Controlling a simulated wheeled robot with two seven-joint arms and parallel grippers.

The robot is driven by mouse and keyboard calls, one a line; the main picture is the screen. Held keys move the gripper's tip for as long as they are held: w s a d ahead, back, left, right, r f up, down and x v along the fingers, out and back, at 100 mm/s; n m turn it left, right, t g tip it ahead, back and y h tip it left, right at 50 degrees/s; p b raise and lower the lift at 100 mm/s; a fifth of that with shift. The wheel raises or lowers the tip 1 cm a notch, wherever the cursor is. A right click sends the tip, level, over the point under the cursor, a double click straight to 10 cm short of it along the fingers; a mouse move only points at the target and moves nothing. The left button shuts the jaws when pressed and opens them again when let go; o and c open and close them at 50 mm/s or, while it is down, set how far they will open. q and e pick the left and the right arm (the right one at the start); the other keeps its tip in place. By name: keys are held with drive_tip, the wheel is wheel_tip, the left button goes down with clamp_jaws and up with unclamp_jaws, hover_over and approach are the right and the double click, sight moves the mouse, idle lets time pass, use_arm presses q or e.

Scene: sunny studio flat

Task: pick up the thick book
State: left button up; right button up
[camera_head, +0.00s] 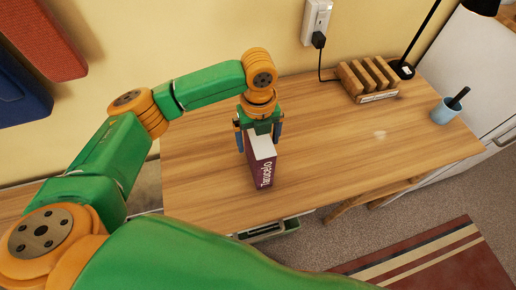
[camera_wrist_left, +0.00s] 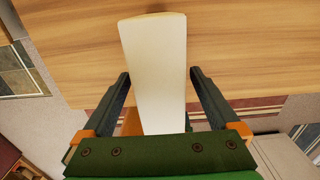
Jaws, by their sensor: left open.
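The thick book (camera_head: 260,167) stands upright on the wooden desk, with a dark maroon spine lettered "Taucelo" and a pale top. My left gripper (camera_head: 259,135) is above it and pointing down, with one finger on each side of the book. In the left wrist view the book's pale page block (camera_wrist_left: 155,70) runs between the two open fingers of the left gripper (camera_wrist_left: 158,78). Gaps show between the book and both fingers. The upper back of the book is partly hidden by the gripper in the head view. My right gripper is not in view.
The desk (camera_head: 330,150) is clear around the book. At the back right stand a wooden rack (camera_head: 368,80), a black lamp (camera_head: 403,69) and a blue cup (camera_head: 447,110) with a dark item in it. A wall socket (camera_head: 316,20) has a plugged cord.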

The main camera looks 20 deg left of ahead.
use_arm(q)
drive_tip(key=shift+w+f, duration=0.1)
drive_tip(key=shift+f, duration=0.3)
clamp_jaws()
drive_tip(key=shift+r, duration=0.1)
